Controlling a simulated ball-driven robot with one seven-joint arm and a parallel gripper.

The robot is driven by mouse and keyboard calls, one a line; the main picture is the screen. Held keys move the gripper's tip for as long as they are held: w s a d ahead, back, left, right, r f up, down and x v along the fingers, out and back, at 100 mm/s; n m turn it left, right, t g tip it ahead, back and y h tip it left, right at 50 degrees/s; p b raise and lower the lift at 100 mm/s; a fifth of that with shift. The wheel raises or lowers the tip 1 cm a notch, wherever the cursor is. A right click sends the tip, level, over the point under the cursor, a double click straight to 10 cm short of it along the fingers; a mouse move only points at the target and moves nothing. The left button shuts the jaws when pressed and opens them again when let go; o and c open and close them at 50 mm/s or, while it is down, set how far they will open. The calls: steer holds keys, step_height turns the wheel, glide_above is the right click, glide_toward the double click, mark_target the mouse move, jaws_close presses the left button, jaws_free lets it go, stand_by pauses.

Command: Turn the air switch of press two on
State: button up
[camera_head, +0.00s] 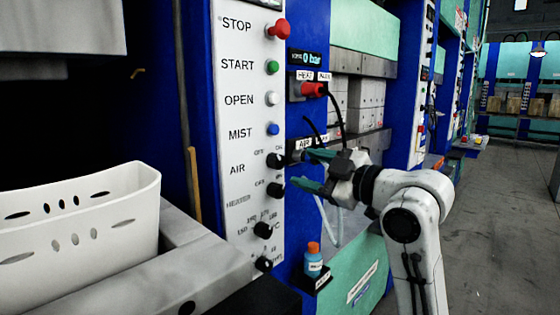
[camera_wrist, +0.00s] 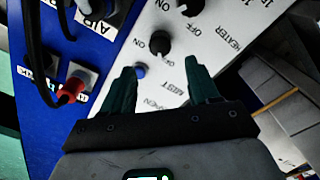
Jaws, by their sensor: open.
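A white control panel (camera_head: 240,110) on a blue press frame carries labels from STOP down to HEATER. The black AIR switch (camera_head: 274,160) sits below the blue MIST button (camera_head: 272,129); it also shows in the wrist view (camera_wrist: 160,42), ahead between the fingers. ON and OFF marks stand near it, but its pointer direction is too small to tell. My gripper (camera_head: 302,168) is open and empty, to the right of the switch and apart from it. In the wrist view my gripper (camera_wrist: 160,66) points at the panel, with the right finger covering part of the lettering.
The black HEATER switch (camera_head: 275,189) sits just below. A red connector (camera_head: 313,89) with a black cable is at the panel's right. A blue bottle with orange cap (camera_head: 313,260) stands on a small shelf below my gripper. A white perforated bin (camera_head: 80,215) is at left.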

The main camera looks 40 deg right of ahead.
mark_target(280, 162)
steer(key=w+p, duration=0.1)
steer(key=w, duration=0.7)
steer(key=shift+a, duration=0.15)
steer(key=shift+c, duration=0.3)
steer(key=c, duration=1)
